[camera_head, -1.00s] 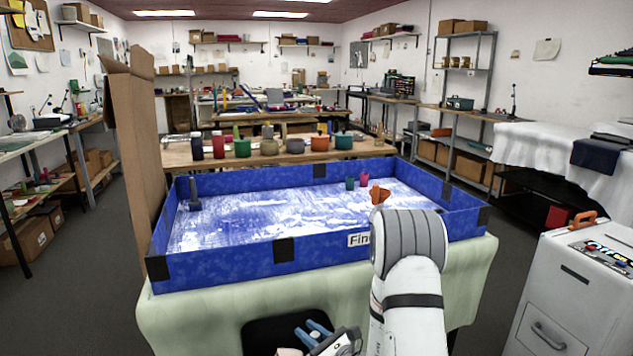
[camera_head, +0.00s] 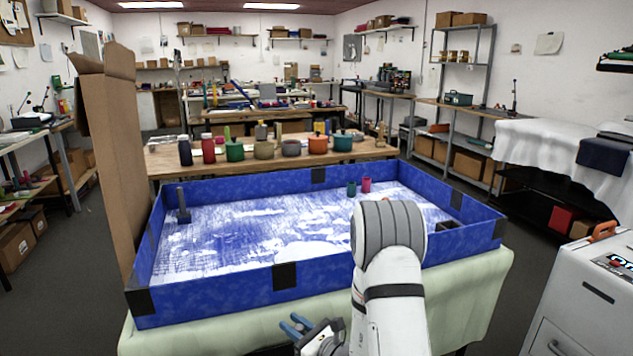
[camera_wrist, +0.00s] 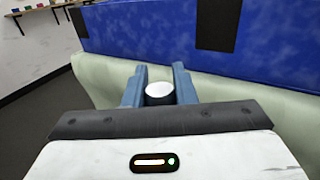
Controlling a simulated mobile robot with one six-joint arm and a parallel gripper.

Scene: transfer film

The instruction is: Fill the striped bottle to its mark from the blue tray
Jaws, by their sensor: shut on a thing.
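The blue tray (camera_head: 205,301) stands on a pale green cloth-covered table, with white material spread over its floor. My gripper (camera_head: 296,324) is low in front of the tray's near wall. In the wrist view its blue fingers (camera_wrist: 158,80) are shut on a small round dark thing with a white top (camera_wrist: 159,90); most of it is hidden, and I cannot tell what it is. A small green container (camera_head: 351,188) and a pink one (camera_head: 366,185) stand inside the tray at the back. I cannot make out stripes or a mark on any bottle.
A grey upright tool (camera_head: 183,205) stands in the tray's left corner, and a dark box (camera_head: 447,225) at its right end. A cardboard sheet (camera_head: 103,165) rises at the left. Several bottles and pots line the bench (camera_head: 165,163) behind. A white cabinet (camera_head: 585,300) stands at right.

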